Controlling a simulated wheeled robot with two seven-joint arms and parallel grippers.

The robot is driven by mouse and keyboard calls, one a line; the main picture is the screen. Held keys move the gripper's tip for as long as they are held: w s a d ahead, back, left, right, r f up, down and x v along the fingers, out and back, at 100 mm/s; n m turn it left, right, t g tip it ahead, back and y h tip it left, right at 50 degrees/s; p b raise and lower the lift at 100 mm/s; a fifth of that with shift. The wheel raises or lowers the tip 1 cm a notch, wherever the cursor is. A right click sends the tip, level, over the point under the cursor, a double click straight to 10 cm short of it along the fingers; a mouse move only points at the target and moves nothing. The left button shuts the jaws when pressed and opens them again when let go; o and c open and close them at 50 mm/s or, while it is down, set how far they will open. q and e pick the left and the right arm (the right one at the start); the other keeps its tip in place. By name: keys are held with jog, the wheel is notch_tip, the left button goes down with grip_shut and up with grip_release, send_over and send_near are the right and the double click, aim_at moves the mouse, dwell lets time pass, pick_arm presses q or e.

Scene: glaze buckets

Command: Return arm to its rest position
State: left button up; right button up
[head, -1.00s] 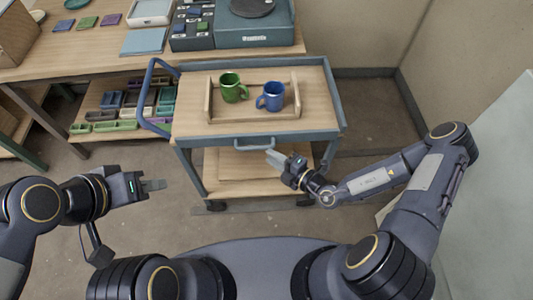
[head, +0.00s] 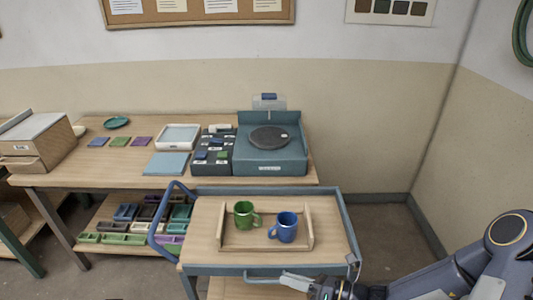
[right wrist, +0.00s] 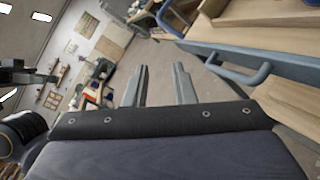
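My right arm (head: 450,277) comes in from the lower right in the head view. Its gripper (head: 298,283) is low in front of the cart's front edge. In the right wrist view the two fingers of this gripper (right wrist: 162,85) stand apart with nothing between them. My left gripper is outside the head view. Dark parts of my own body show at the left edge of the right wrist view, but I cannot make out a gripper there.
The cart (head: 342,225) holds a wooden tray (head: 265,243) with a green mug (head: 244,214) and a blue mug (head: 286,228), both upright. Its handle (right wrist: 240,72) is close to my right gripper. A workbench (head: 85,160) stands behind. Open floor (head: 385,235) lies right of the cart.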

jog(key=s+d+r+n+g+h, duration=0.25)
jog(key=s+r+n, duration=0.25)
jog(key=n, duration=0.4)
jog(key=s+d+r+n+g+h, duration=0.1)
jog(key=s+r+n+g+h, duration=0.15)
jog(key=s+r+n, duration=0.45)
jog(key=s+d+r+n+t+h, duration=0.2)
jog(key=s+d+n+t+h, duration=0.2)
jog(key=d+n, duration=0.6)
jog(key=s+n+h, duration=0.1)
jog(key=n+h, duration=0.1)
jog(key=n, duration=0.2)
jog(key=shift+r+h, duration=0.2)
jog(key=shift+h, duration=0.1)
jog(key=shift+s+d, duration=0.1)
